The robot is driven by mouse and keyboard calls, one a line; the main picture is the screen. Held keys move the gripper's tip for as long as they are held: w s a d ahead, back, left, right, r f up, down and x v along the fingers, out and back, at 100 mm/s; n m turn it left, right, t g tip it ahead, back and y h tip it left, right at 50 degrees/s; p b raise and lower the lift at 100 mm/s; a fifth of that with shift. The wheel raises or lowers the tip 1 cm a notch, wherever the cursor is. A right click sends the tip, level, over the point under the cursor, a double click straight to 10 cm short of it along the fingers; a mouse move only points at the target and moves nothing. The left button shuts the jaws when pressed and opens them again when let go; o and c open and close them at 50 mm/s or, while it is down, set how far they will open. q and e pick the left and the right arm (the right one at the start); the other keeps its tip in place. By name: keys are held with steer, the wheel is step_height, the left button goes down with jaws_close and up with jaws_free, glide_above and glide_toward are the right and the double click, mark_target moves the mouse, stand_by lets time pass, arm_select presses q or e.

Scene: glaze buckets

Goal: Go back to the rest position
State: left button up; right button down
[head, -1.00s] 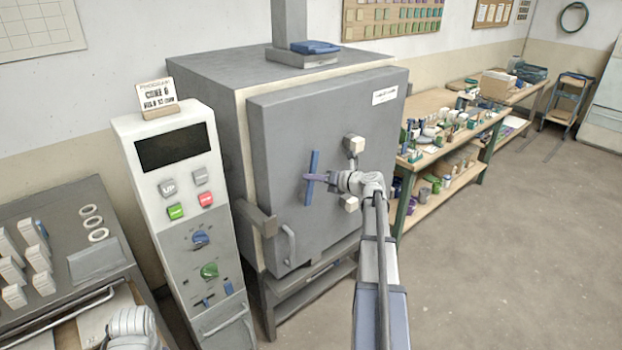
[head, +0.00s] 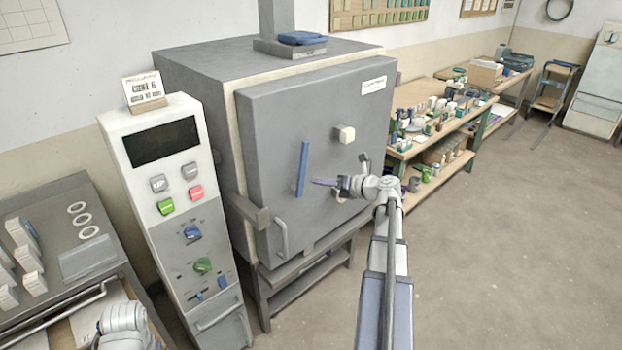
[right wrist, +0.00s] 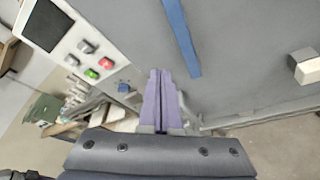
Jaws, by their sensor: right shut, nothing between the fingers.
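My right gripper (head: 324,182) is in front of the grey kiln door, to the right of the blue door handle (head: 302,168) and apart from it. In the right wrist view its two purple fingers (right wrist: 160,98) lie together with nothing between them. The blue handle also shows above the fingers in that view (right wrist: 182,36). My left arm shows only in part at the bottom left of the head view; its gripper fingers are not seen.
The kiln (head: 315,130) stands with its door shut. A control panel (head: 180,215) with buttons and knobs stands to its left. A cart (head: 55,215) is at the far left. A workbench (head: 410,148) with pots stands behind at right. The floor at right is clear.

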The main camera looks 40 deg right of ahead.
steer(key=shift+s+d, duration=0.1)
steer(key=shift+s, duration=0.1)
stand_by(0.5)
steer(key=a+f+n+g+y, duration=0.1)
steer(key=a+f+n+g, duration=0.25)
steer(key=a+n, duration=0.55)
steer(key=s+a+f+n+g, duration=0.1)
steer(key=a+f+n+g, duration=0.25)
steer(key=a, duration=0.85)
steer(key=a+f+n+g+y, duration=0.15)
steer(key=a+f+n, duration=0.25)
steer(key=a+n, duration=0.5)
steer(key=s+a+f+n+g+h, duration=0.2)
steer(key=s+a+n+g+h, duration=0.1)
steer(key=s+a+n, duration=0.5)
steer(key=s+a+f+n+g+h, duration=0.3)
steer(key=s+a+n, duration=0.6)
steer(key=n, duration=0.6)
steer(key=shift+a+h, duration=0.7)
steer(key=shift+h, duration=0.55)
